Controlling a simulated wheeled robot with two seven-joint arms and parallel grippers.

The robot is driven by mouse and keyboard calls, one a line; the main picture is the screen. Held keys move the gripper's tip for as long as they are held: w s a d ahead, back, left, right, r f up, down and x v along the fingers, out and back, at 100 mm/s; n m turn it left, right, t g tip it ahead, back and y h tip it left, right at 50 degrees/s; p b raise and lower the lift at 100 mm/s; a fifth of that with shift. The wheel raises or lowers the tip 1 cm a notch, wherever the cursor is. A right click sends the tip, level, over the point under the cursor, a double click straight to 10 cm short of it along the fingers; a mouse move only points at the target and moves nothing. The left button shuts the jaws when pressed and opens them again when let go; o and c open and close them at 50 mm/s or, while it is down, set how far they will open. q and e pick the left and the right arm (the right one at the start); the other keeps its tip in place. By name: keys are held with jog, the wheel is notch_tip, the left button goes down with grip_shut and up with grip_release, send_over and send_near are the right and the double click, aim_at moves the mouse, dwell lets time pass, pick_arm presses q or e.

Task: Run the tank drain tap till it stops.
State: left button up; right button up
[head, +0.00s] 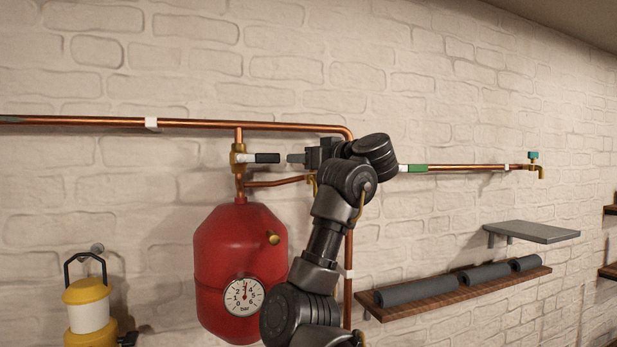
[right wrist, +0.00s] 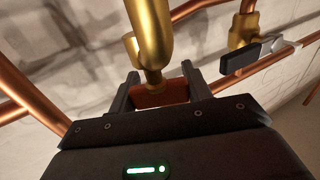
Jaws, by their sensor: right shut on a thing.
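The red tank (head: 225,250) hangs on the brick wall, with a round gauge (head: 244,296) whose needle points roughly upward. A short copper branch leads right from above the tank to a brass tap (head: 313,184), mostly hidden by my right gripper (head: 300,158). In the right wrist view the brass tap (right wrist: 150,40) curves down in front of the gripper (right wrist: 160,93). The gripper is shut on the tap's reddish-orange handle (right wrist: 160,98), one finger on each side. Whether water runs does not show. My left gripper is out of view.
A brass valve with a black lever (head: 266,158) sits close left of the gripper; the lever also shows in the right wrist view (right wrist: 238,61). Copper pipe (head: 200,124) runs above. A green-handled tap (head: 533,156), wooden shelf (head: 450,292) and yellow lantern (head: 87,300) are farther off.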

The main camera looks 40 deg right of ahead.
jog(key=shift+s+a+n+g+y+b, duration=0.2)
jog(key=shift+n+g+y+b, duration=1.3)
jog(key=shift+y, duration=0.75)
jog(key=shift+s+a+n+g+y+b, duration=0.1)
jog(key=shift+a+n+g+y+b, duration=0.15)
jog(key=shift+n+g+y+b, duration=1.35)
jog(key=shift+s+a+n+g+y+b, duration=0.15)
jog(key=shift+n+g+y+b, duration=0.55)
jog(key=shift+n+y, duration=1.8)
jog(key=shift+a+m+y, duration=0.1)
jog(key=shift+m+y, duration=0.2)
jog(key=shift+y, duration=0.35)
jog(key=o, duration=1)
